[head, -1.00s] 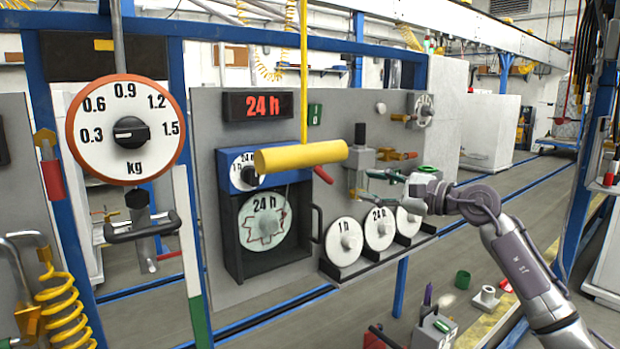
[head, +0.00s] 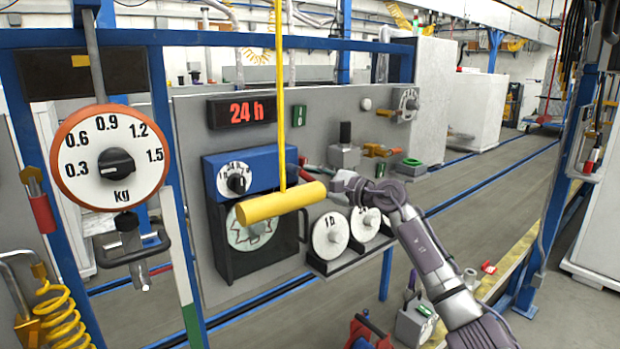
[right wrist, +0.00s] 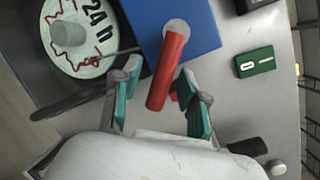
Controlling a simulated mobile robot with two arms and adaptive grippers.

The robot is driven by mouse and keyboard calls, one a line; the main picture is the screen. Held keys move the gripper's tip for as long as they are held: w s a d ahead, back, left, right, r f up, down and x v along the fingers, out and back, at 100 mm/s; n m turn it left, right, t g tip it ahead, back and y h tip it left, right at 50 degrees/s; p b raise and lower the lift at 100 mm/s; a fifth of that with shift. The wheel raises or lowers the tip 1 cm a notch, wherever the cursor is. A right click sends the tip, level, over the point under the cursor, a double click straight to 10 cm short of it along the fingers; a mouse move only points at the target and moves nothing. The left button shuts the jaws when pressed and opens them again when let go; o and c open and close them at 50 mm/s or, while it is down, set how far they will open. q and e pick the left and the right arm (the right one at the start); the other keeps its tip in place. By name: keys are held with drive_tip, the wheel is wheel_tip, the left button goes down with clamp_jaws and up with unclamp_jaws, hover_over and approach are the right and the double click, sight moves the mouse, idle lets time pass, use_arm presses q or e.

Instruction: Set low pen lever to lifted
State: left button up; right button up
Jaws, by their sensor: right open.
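The chart recorder has a blue upper housing (head: 240,172) and a black lower frame holding a round chart (head: 252,236). A red lever (head: 314,169) sticks out at the housing's right side; the right wrist view shows it as a red cylinder (right wrist: 167,75) with a grey round end against the blue housing. My right gripper (right wrist: 158,72) is open, its teal-padded fingers on either side of the red lever, with gaps visible. A thin pen arm (right wrist: 115,51) reaches over the chart. My left gripper is not in view.
The yellow cylinder (head: 283,203) hangs from a yellow cord in front of the recorder. White discs (head: 330,236) stand on a shelf below right. The recorder's black handle (right wrist: 70,100) lies near my left finger. A green switch (right wrist: 255,62) is right of the housing.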

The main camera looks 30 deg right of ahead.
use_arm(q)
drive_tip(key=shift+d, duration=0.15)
use_arm(e)
drive_tip(key=shift+c, duration=0.7)
clamp_jaws()
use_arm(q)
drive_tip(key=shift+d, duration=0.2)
